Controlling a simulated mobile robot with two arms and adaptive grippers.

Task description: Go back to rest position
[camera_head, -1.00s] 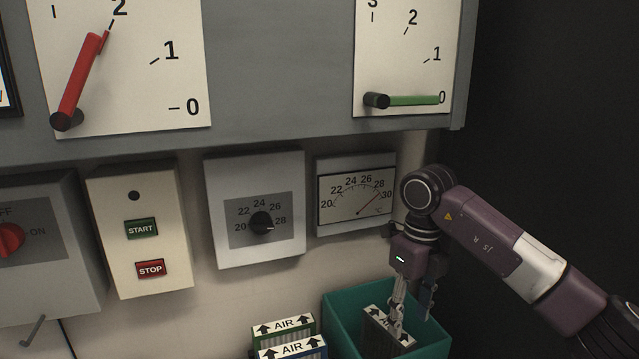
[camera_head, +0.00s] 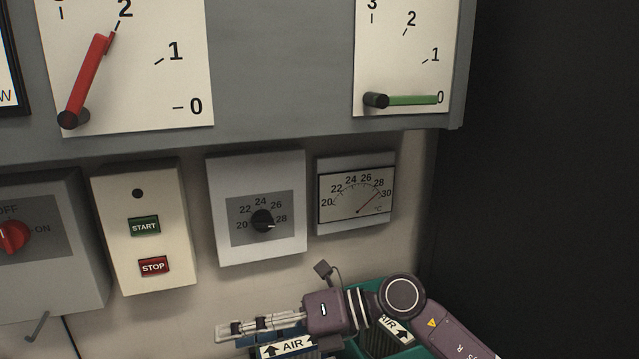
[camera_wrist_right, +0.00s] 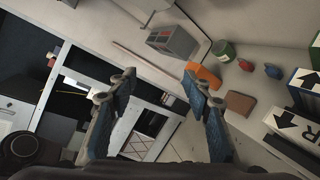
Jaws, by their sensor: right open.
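My right gripper (camera_head: 232,333) is low in the head view, lying about level and pointing left. In the right wrist view its two fingers (camera_wrist_right: 158,85) are spread apart with nothing between them. A dark filter with a white AIR label (camera_head: 396,328) stands in the teal bin (camera_head: 412,352), partly hidden by my right arm. Another AIR filter (camera_head: 287,347) shows just below the gripper, partly covered by it. My left gripper is not in view.
The wall holds a START/STOP box (camera_head: 143,228), a temperature knob box (camera_head: 255,207) and a thermometer (camera_head: 355,193). A red on/off switch (camera_head: 12,237) is at left. In the wrist view a grey box (camera_wrist_right: 172,40) and a green can (camera_wrist_right: 223,51) lie ahead.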

